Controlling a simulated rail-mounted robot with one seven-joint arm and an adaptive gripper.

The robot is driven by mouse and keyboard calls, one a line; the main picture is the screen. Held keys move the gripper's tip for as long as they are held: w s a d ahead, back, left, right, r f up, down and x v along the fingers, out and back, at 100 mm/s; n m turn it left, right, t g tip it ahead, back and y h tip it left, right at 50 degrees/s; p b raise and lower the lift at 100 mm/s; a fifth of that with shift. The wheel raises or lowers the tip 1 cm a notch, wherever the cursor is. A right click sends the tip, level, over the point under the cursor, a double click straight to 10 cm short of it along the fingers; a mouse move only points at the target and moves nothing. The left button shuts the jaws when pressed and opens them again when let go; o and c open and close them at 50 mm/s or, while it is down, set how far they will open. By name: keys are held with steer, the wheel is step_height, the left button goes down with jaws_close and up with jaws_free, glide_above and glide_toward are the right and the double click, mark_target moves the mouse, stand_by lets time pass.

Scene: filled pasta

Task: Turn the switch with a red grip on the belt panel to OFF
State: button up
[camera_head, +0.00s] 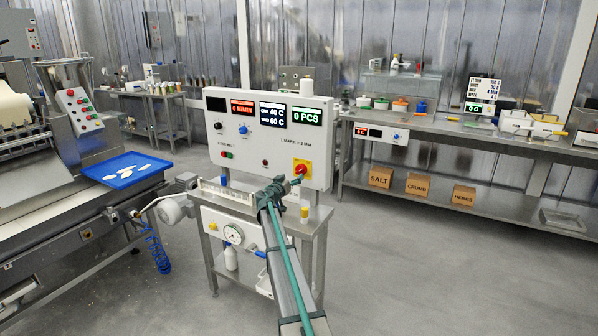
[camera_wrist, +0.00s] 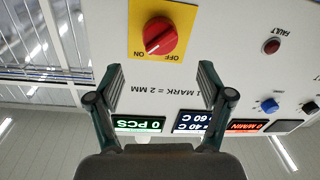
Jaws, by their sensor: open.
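The switch with a red grip (camera_head: 301,170) sits on a yellow plate at the lower right of the white belt panel (camera_head: 250,150). In the wrist view, which is upside down, the red grip (camera_wrist: 161,36) shows whole, with ON and OFF printed on the plate (camera_wrist: 185,15). A white mark on the grip points to the lower left, toward ON. My gripper (camera_wrist: 162,74) is open and empty, its two fingers apart below the switch in that view. In the head view my gripper (camera_head: 296,182) is close in front of the switch; the remaining gap is hard to judge.
The panel also bears lit displays (camera_head: 274,115), a blue knob (camera_head: 243,129) and a red fault lamp (camera_wrist: 271,46). A blue tray (camera_head: 127,170) lies on the machine at left. A steel bench (camera_head: 440,127) stands at right, with open floor before it.

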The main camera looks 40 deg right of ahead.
mark_target(299, 171)
steer(key=p+x, duration=0.2)
steer(key=x, duration=0.5)
steer(key=shift+w+d, duration=0.2)
steer(key=shift+d, duration=0.15)
steer(key=shift+c, duration=0.3)
steer(key=c, duration=1.1)
